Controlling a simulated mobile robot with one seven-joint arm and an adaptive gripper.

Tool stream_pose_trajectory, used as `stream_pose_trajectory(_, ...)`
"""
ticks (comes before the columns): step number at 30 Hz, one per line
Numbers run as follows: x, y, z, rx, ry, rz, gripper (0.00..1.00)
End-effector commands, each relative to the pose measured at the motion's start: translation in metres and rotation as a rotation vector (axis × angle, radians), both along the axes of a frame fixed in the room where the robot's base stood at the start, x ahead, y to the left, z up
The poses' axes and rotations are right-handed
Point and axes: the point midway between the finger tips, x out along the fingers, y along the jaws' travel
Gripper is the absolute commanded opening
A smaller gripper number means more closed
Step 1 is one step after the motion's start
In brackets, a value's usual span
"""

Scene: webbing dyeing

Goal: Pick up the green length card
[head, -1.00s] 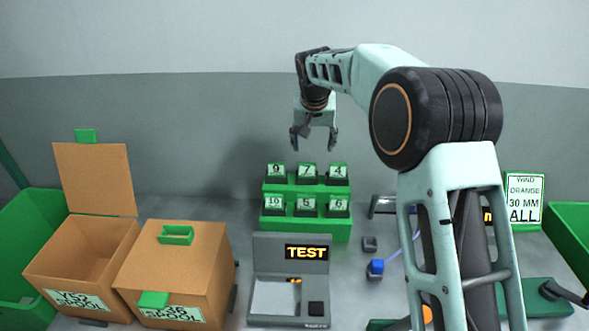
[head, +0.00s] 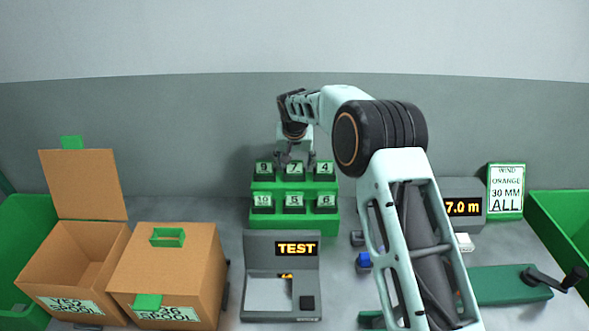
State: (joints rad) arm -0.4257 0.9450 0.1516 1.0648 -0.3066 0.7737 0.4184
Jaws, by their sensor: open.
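A green stepped rack (head: 294,223) stands at the back of the table, holding two rows of small dark blocks with white number cards. The back row shows 9 (head: 264,169), 7 (head: 294,170) and 4 (head: 324,169); the front row shows 10 (head: 263,201), 5 (head: 293,201) and 6 (head: 324,201). Green trim shows on the blocks; I cannot tell which one is the green length card. My gripper (head: 294,160) is open, pointing down just above or behind the 7 block. Whether it touches the block is not clear.
A grey TEST device (head: 257,249) stands in front of the rack. Two cardboard boxes (head: 197,263) stand at the left. A blue-topped item (head: 363,262) and a green hand-crank unit (head: 500,285) are to the right. A WIND ORANGE sign (head: 506,190) stands at back right.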

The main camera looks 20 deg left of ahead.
Motion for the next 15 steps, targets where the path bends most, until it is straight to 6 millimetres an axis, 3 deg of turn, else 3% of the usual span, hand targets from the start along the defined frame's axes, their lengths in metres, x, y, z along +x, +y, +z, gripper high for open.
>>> stream_pose_trajectory(6,0.0004,0.0,-0.0002,0.0,-0.001,0.0,0.58)
stream_pose_trajectory(15,0.0002,0.0,0.0,0.0,-0.001,0.0,0.25)
